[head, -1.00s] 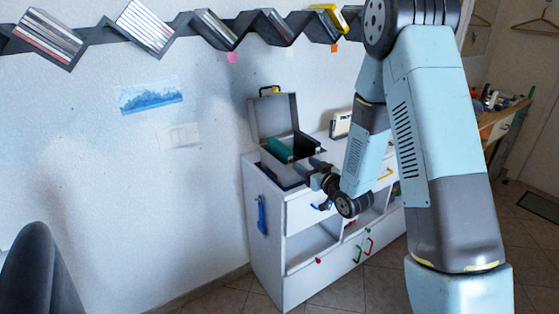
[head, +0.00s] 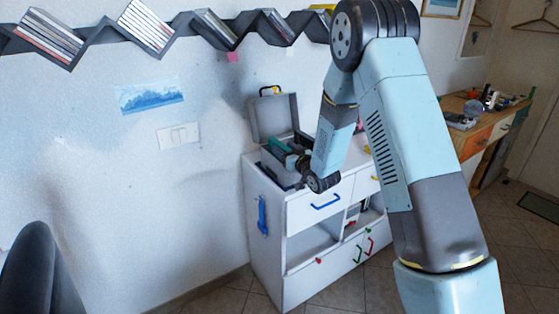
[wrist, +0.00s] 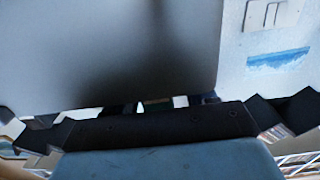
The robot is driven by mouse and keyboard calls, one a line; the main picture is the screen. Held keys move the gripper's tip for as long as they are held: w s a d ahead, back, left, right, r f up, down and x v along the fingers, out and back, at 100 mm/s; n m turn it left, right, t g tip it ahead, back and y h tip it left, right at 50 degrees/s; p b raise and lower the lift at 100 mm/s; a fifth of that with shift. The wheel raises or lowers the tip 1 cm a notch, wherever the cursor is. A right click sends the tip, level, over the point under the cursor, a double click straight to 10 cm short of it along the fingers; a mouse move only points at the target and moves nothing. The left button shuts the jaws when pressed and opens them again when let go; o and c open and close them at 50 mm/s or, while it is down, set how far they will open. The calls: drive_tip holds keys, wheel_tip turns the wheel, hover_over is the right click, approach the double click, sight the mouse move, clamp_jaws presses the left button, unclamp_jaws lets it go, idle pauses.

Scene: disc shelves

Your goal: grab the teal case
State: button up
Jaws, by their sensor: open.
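The teal case (head: 279,148) stands in an open grey box on top of the white cabinet. My gripper (head: 291,160) reaches over the box from the right, close beside the case, and partly covers it. The fingertips are small and dark in the head view, so I cannot tell whether they touch the case. The jaws are open. In the wrist view the box's raised grey lid (wrist: 110,50) fills much of the picture. A narrow dark green patch shows above the dark gripper body, too little to identify surely.
The box's raised lid (head: 273,116) stands behind my gripper, against the wall side. The white cabinet (head: 270,242) has coloured handles, including a blue one (head: 326,201). A zigzag disc shelf (head: 93,34) runs along the wall above. A desk (head: 480,130) stands at right.

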drive_tip(key=shift+w+a, duration=0.35)
drive_tip(key=shift+w, duration=0.15)
drive_tip(key=shift+c, duration=0.4)
clamp_jaws()
